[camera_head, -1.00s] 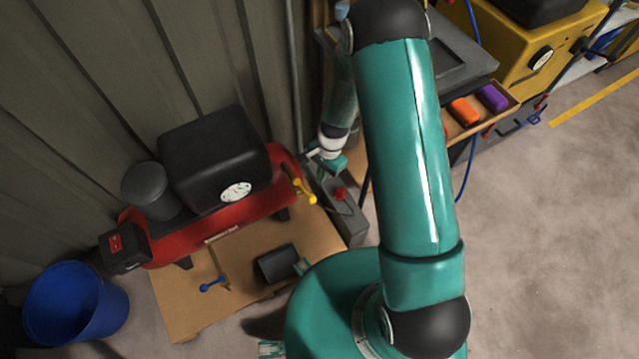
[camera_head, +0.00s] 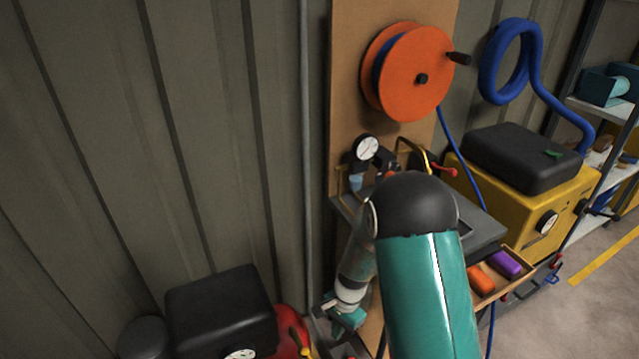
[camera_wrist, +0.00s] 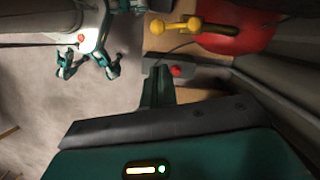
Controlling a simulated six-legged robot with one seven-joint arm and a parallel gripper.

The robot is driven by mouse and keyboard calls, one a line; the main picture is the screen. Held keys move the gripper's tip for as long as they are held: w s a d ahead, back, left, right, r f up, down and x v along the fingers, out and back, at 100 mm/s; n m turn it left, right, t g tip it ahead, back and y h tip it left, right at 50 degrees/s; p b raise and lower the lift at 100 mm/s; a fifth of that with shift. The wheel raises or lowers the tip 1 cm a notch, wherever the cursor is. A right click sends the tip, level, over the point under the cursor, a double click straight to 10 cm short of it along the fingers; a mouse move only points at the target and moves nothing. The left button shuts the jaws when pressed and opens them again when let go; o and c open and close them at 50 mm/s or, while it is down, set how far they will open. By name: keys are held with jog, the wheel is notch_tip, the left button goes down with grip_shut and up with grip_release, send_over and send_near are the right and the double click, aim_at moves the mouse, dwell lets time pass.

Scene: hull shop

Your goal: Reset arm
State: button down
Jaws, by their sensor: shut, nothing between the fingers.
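My gripper (camera_head: 345,318) is in the lower middle of the head view, at the end of my teal arm, which is bent with its dark elbow high. It points down over the floor area between the red compressor (camera_head: 292,322) and the workbench. In the wrist view my gripper (camera_wrist: 158,88) is shut and empty. Its fingers show in front of a grey box with a red button (camera_wrist: 176,71); I cannot tell how far apart they are.
The compressor's yellow handle (camera_wrist: 188,25) is close to my gripper. The bench (camera_head: 478,236) has a tray (camera_head: 517,270) with orange and purple items. An orange hose reel (camera_head: 414,72) hangs above. A yellow machine (camera_head: 540,212) stands right. Open floor (camera_head: 600,262) lies beyond.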

jog(key=s+d+r+n+t, duration=0.2)
jog(key=r+n, duration=0.1)
jog(key=r, duration=0.9)
jog(key=s+d+r+n+t, duration=0.1)
jog(key=r+n+t, duration=0.1)
jog(key=r, duration=1.1)
jog(key=s+d+r+n+t+h, duration=0.1)
jog(key=s+d+r+n, duration=0.1)
jog(key=s+r, duration=0.4)
jog(key=s+d+r+n+t+h, duration=0.1)
jog(key=s+d+r+n+t, duration=0.1)
jog(key=s+r, duration=0.5)
jog(key=shift+s+d+r+n, duration=0.15)
jog(key=shift+s+d+n, duration=0.3)
jog(key=shift+s, duration=0.5)
jog(key=shift+a, duration=0.1)
